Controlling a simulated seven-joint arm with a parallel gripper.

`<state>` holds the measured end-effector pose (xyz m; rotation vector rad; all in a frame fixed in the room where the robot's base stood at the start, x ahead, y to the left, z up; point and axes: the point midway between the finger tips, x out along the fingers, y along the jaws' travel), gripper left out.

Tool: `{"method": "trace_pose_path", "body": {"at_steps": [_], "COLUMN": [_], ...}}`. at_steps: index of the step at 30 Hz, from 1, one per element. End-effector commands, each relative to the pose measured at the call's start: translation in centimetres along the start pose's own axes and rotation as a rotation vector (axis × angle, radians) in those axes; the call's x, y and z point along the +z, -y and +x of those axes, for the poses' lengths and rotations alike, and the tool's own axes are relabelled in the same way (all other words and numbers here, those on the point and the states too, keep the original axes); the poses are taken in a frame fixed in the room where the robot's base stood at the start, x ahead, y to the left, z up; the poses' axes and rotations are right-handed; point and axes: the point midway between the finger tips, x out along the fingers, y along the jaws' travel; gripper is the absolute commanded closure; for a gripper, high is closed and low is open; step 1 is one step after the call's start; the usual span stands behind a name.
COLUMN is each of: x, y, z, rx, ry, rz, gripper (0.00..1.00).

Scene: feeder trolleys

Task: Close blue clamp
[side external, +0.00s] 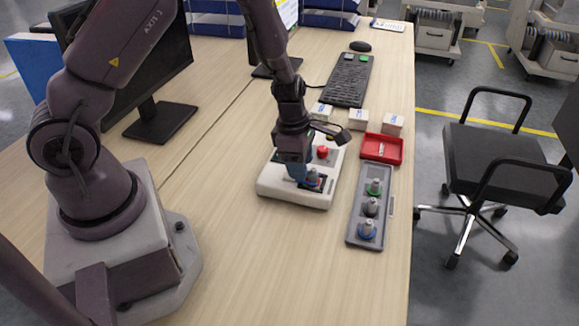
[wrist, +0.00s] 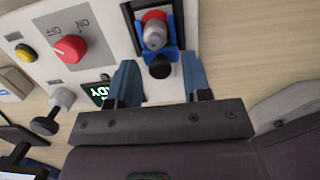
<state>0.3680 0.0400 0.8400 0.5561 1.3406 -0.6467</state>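The blue clamp (wrist: 171,52) sits in a dark frame on the white machine (side external: 280,188). It surrounds a silver part with a red ring (wrist: 154,32), and its black knob (wrist: 160,68) points toward my gripper. Whether the clamp is open or shut is hard to tell. My gripper (wrist: 160,62) is open, its two blue fingers on either side of the knob in the wrist view, with visible gaps and nothing held. In the side view my gripper (side external: 300,176) is low over the machine's near end and partly hides the clamp.
The machine has a red rotary switch (wrist: 69,49), a yellow button (wrist: 25,53) and a small display. A grey tray (side external: 356,205) with several ringed parts lies to the right, with a red bin (side external: 382,149) behind it. Small boxes and a keyboard (side external: 347,82) stand farther back. The front table is clear.

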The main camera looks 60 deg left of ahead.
Motion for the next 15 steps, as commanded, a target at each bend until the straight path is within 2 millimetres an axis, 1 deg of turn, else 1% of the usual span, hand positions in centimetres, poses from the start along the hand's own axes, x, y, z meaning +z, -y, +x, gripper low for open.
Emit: {"method": "trace_pose_path", "body": {"at_steps": [10, 15], "x": [-0.1, -0.1], "y": [0.0, 0.0], "z": [0.0, -1.2], "rx": [0.000, 0.002], "ry": [-0.001, 0.000], "rz": [0.000, 0.000], "gripper": [0.55, 0.55]}}
